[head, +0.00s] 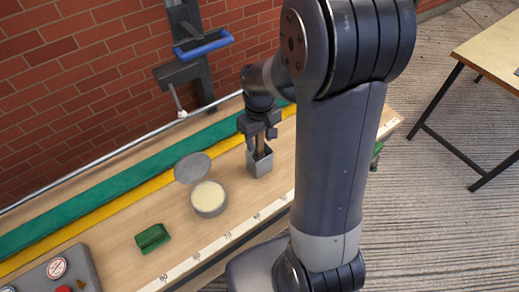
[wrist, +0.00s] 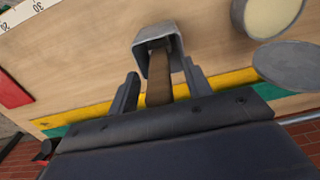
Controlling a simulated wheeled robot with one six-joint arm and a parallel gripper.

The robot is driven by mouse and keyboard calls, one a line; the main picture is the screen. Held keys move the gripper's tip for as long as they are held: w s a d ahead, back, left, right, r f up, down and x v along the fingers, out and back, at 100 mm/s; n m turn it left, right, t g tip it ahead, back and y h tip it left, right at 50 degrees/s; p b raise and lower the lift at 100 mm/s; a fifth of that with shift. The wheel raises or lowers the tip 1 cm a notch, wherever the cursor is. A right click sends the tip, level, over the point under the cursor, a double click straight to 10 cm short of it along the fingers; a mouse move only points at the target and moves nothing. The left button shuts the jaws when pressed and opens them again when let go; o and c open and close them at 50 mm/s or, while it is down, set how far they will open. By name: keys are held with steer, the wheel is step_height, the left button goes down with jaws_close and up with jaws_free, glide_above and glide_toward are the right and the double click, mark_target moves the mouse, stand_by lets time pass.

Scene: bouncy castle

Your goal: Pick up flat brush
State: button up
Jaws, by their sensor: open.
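The flat brush stands in a small grey square holder (head: 260,163) on the wooden bench. Its brown handle (head: 259,145) sticks up out of the holder. In the wrist view the brown brush (wrist: 158,85) runs from the grey holder (wrist: 155,35) toward my palm. My gripper (head: 258,136) is above the holder, pointing down. In the wrist view my gripper (wrist: 160,88) is open, with one finger on each side of the brush and a gap visible on both sides. The brush's lower end is hidden in the holder.
A round tin of cream-coloured stuff (head: 208,199) with its grey lid (head: 193,168) sits left of the holder. A green block (head: 152,238) lies nearer the front. A control box (head: 55,272) is at lower left. A ruler strip (head: 225,238) runs along the bench's front edge.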

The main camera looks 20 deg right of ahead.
steer(key=shift+f, duration=0.45)
jaws_close()
